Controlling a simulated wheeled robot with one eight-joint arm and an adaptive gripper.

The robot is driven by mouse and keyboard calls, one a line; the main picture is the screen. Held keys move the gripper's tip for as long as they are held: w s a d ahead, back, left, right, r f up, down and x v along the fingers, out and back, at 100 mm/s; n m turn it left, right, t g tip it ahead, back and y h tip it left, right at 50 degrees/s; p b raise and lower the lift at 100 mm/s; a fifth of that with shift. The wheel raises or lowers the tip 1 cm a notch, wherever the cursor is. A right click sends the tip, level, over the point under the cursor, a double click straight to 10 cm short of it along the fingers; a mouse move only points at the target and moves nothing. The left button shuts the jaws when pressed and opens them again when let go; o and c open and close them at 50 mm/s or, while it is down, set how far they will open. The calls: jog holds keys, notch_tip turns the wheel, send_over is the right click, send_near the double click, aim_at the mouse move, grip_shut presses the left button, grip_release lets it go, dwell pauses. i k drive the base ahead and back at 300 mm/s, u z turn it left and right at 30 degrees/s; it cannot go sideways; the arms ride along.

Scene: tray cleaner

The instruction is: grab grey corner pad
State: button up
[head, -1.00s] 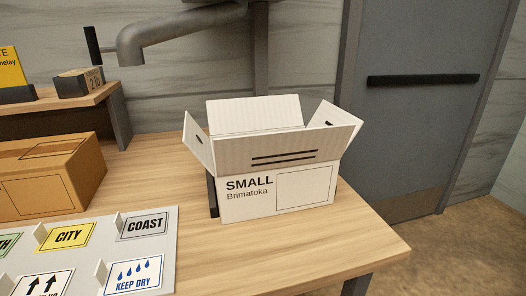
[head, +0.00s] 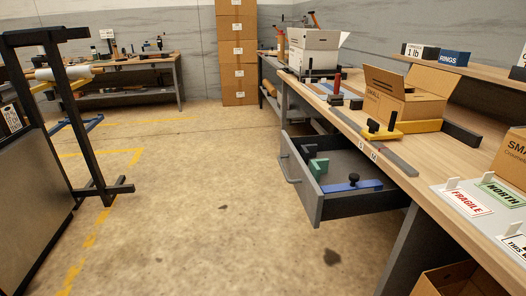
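An open grey drawer (head: 322,214) sticks out from under the long workbench at the middle right of the head view. Inside it are a green angled piece (head: 318,166) near the front left and a small dark piece (head: 309,150) just behind it. A blue strip (head: 352,185) with a black knob lies along the drawer's near side. I cannot make out a clearly grey corner pad; the dark piece is too small to tell. My gripper is not in view.
The workbench (head: 455,150) carries an open brown carton (head: 385,105), a yellow tool (head: 418,126), label signs (head: 467,203) and a white carton (head: 312,55). A black-framed stand (head: 93,120) is at left. The floor (head: 190,200) between is clear.

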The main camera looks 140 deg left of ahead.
aim_at(307, 151)
jog(key=u, duration=4.4)
jog(key=i, duration=1)
jog(key=k, duration=0.5)
